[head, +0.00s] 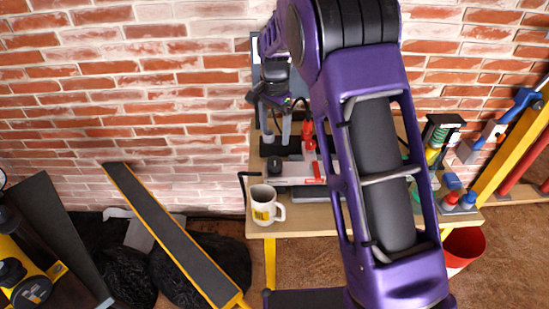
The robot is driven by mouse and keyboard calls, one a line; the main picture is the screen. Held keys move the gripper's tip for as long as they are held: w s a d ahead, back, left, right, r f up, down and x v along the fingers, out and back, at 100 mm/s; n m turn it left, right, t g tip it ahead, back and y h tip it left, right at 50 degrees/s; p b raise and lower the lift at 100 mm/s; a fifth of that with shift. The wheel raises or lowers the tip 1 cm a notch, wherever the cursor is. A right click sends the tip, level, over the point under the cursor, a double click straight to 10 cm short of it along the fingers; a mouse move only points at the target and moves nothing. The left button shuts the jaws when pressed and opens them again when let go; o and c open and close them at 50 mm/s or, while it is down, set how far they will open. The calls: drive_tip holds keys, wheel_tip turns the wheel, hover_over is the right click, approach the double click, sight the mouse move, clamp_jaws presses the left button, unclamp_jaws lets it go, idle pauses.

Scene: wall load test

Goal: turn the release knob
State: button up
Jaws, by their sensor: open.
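My gripper (276,138) hangs in front of the brick wall, above the back of the workbench (300,204). Its two grey fingers point down and are apart, with nothing seen between them. Below it on the bench is a grey and white device (292,171) with red parts. A short black knob-like cylinder (274,166) stands at its left end, apart from the fingertips. A red piece (308,135) stands upright just right of the gripper. I cannot tell for sure which part is the release knob.
A white mug (265,205) stands at the bench's front left corner. Bottles and tools (440,140) crowd the right end. A yellow-edged ramp (178,235) leans at left near black bags (216,262). A red bucket (462,248) is on the floor at right.

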sight(275, 160)
wheel_tip(275, 160, down, 11)
drive_tip(key=shift+r, duration=0.2)
drive_tip(key=c, duration=1.4)
